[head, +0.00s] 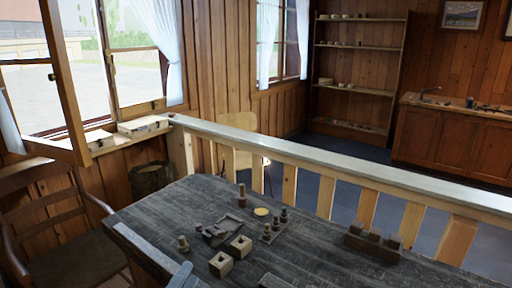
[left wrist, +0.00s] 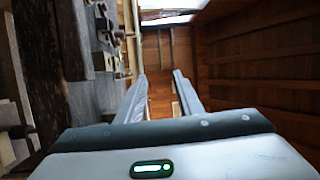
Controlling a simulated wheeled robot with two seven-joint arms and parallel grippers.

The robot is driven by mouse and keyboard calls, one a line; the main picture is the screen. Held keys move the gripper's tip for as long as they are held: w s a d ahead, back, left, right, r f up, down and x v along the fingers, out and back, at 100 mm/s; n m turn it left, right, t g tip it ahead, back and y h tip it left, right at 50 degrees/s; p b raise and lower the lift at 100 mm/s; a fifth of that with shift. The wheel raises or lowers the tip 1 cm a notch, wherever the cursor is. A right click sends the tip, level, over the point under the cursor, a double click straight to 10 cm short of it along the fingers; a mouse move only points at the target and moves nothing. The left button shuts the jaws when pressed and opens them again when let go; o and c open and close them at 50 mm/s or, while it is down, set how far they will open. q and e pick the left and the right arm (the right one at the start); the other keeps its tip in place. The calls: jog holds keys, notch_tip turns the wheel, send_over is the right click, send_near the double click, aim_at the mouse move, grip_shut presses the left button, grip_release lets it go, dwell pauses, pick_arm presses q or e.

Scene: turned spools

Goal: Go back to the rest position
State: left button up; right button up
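My left gripper (head: 152,248) reaches in at the bottom left of the head view, over the near left edge of the dark table (head: 320,262). In the left wrist view its two long grey fingers (left wrist: 158,92) stand well apart with nothing between them. The turned spools are on the table, clear of this gripper: one (head: 183,244) at the left, one (head: 242,196) at the back, and dark ones on a small board (head: 268,237). My right gripper is not in view.
Two wooden blocks with holes (head: 221,264), a shallow dark tray (head: 220,230), a yellow disc (head: 261,212) and a dark block rack (head: 372,243) are on the table. A railing (head: 340,168) runs behind it. A wooden chair (head: 50,225) stands at the left.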

pick_arm(q)
jog(key=s+a+f+n+g+y, duration=0.3)
jog(key=s+f+n, duration=0.25)
jog(key=f, duration=0.25)
jog(key=s+a+f+n+g+y, duration=0.35)
jog(key=f+n, duration=0.25)
jog(key=f, duration=0.2)
jog(key=s+f+n+g+h, duration=0.1)
jog(key=s+f+n+g, duration=0.3)
jog(key=s, duration=0.6)
jog(key=s+f+n+g, duration=0.3)
jog(key=s+f+g, duration=0.25)
jog(key=s, duration=0.45)
jog(key=s+d+x, duration=0.1)
jog(key=s+x, duration=0.1)
jog(key=x, duration=1)
jog(key=s+f+x, duration=0.1)
jog(key=s+x, duration=0.1)
jog(key=x, duration=1)
jog(key=s+f, duration=0.6)
jog(key=f, duration=0.3)
jog(key=s+f, duration=0.6)
jog(key=f, duration=0.4)
jog(key=shift+s+a+f+m+t+h, duration=0.15)
jog(key=shift+s+a+m+t+h, duration=0.15)
jog(key=shift+m+t+h, duration=0.1)
